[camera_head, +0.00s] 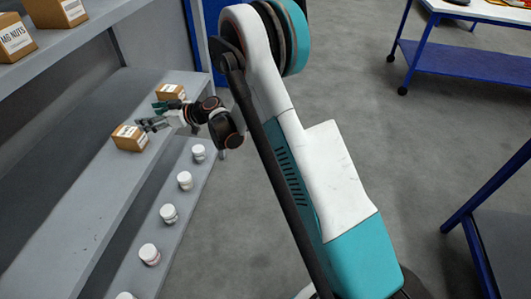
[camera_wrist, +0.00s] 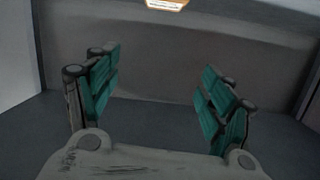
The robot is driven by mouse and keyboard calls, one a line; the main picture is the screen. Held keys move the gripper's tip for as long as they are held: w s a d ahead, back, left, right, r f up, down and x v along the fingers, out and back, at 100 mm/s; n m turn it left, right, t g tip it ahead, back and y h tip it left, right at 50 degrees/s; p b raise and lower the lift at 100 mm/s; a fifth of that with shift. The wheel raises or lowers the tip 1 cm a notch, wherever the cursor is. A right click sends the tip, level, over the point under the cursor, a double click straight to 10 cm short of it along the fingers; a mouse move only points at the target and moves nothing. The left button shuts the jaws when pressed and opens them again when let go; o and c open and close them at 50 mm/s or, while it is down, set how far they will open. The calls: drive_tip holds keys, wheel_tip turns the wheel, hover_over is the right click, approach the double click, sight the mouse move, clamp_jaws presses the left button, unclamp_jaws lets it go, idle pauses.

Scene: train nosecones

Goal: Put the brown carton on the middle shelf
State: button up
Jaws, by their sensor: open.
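A brown carton with a white label (camera_head: 131,137) sits on the middle shelf (camera_head: 92,190) at its front edge. A second brown carton (camera_head: 171,91) sits farther back along the same shelf. My gripper (camera_head: 152,115) is over this shelf between the two cartons. One finger is close to the nearer carton; I cannot tell whether they touch. In the wrist view my gripper (camera_wrist: 160,92) is open, with teal pads wide apart and nothing between them. The bottom edge of a brown carton (camera_wrist: 166,4) shows at the top of that view; I cannot tell which one.
The upper shelf (camera_head: 75,38) holds brown cartons, one marked M6 NUTS (camera_head: 14,38). Several white jars (camera_head: 168,213) stand in a row on the lower shelf. A blue-framed table (camera_head: 470,55) stands at the far right. The grey floor (camera_head: 400,130) between is clear.

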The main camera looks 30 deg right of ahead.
drive_tip(key=s+d+r+m+g+h, duration=0.1)
drive_tip(key=s+d+r+m+h, duration=0.2)
drive_tip(key=s+r, duration=0.55)
drive_tip(key=s+d+r+m+g+h, duration=0.1)
drive_tip(key=s+d+r+h, duration=0.2)
drive_tip(key=s+d+r, duration=0.5)
drive_tip(key=s+d+f+m+h, duration=0.1)
drive_tip(key=s+d, duration=0.4)
drive_tip(key=s, duration=0.9)
drive_tip(key=s+d+f+m+h, duration=0.2)
drive_tip(key=s+d+m+h, duration=0.2)
drive_tip(key=s, duration=0.9)
drive_tip(key=shift+s+d+h, duration=0.4)
drive_tip(key=shift+d+h, duration=0.2)
drive_tip(key=shift+f, duration=0.1)
